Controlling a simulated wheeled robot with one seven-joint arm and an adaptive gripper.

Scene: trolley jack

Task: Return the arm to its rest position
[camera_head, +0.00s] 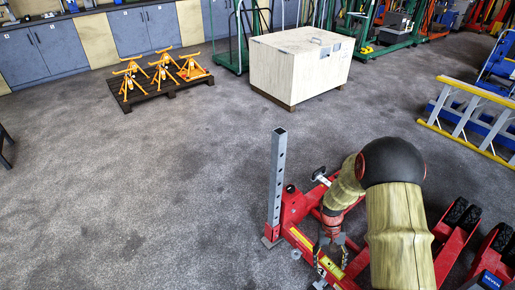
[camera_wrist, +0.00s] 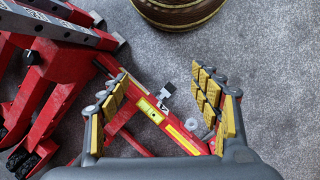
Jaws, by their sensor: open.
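My arm reaches down at the lower right of the head view, over a red trolley jack (camera_head: 294,204) with an upright grey post. My gripper (camera_head: 331,256) is low over the jack's red frame, partly hidden by my arm. In the wrist view my gripper (camera_wrist: 163,85) is open, with its yellow-padded fingers spread apart. Between and below them lies a red bar (camera_wrist: 183,131) with a yellow label and a small grey fitting. Nothing is held between the pads. I cannot tell whether a finger touches the jack.
More red jacks (camera_head: 456,232) stand at the right. A pale wooden crate (camera_head: 285,68) stands at the back middle. Orange stands (camera_head: 163,66) sit on a dark pallet at the back left. A yellow-and-grey ladder (camera_head: 468,118) lies at the right. The left floor is clear.

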